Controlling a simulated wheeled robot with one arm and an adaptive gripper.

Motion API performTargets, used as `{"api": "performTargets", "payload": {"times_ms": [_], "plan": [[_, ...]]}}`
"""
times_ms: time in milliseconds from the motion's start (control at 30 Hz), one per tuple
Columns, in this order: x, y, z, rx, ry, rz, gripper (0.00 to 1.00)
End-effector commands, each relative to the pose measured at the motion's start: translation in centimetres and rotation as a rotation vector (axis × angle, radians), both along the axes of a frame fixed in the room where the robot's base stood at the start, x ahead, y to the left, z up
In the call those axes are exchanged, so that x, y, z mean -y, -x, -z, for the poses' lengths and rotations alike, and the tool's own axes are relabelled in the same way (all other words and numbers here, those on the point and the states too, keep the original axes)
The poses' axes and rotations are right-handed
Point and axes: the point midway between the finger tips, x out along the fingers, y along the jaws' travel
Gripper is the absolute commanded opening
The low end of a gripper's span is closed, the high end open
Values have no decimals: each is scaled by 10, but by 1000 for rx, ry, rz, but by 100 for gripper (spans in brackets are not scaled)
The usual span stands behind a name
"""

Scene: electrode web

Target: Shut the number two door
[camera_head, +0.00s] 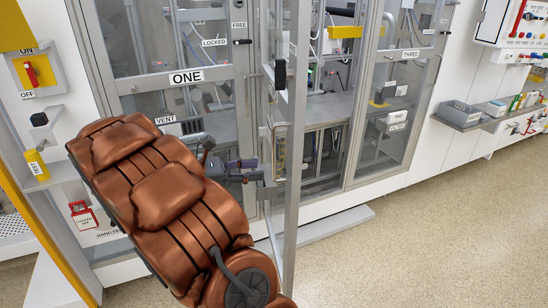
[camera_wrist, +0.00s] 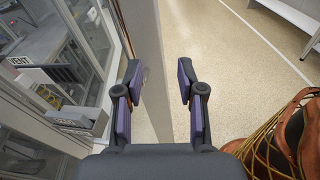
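The number two door (camera_head: 292,130) stands swung open towards me, between the doors marked ONE and THREE. I see it almost edge-on as a tall grey frame, and its own label does not show. My gripper (camera_head: 245,170) is on its left side, near the door's lower half and partly hidden behind my brown arm. In the wrist view my gripper (camera_wrist: 160,85) has its two purple-padded fingers apart. A grey upright of the door (camera_wrist: 150,45) passes between or just beyond them; I cannot tell which. No grip on it shows.
Door ONE (camera_head: 185,77) and door THREE (camera_head: 410,54) look shut. Behind the open door is the cabinet interior (camera_head: 325,110) with equipment. A low step (camera_head: 335,225) lies below. A wall shelf (camera_head: 462,118) holds boxes at right. The speckled floor (camera_head: 440,235) is clear there.

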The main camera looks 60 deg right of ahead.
Motion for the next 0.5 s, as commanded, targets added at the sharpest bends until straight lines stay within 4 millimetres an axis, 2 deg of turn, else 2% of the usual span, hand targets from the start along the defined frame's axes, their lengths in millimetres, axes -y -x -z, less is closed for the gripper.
{"api": "performTargets", "payload": {"times_ms": [100, 233, 367, 500], "plan": [[14, -18, 1, -79, 33, -27, 39], [22, -29, -1, -129, 53, -42, 39], [28, -30, -3, -147, 61, -47, 39], [39, -21, -4, -149, 62, -46, 39]]}}
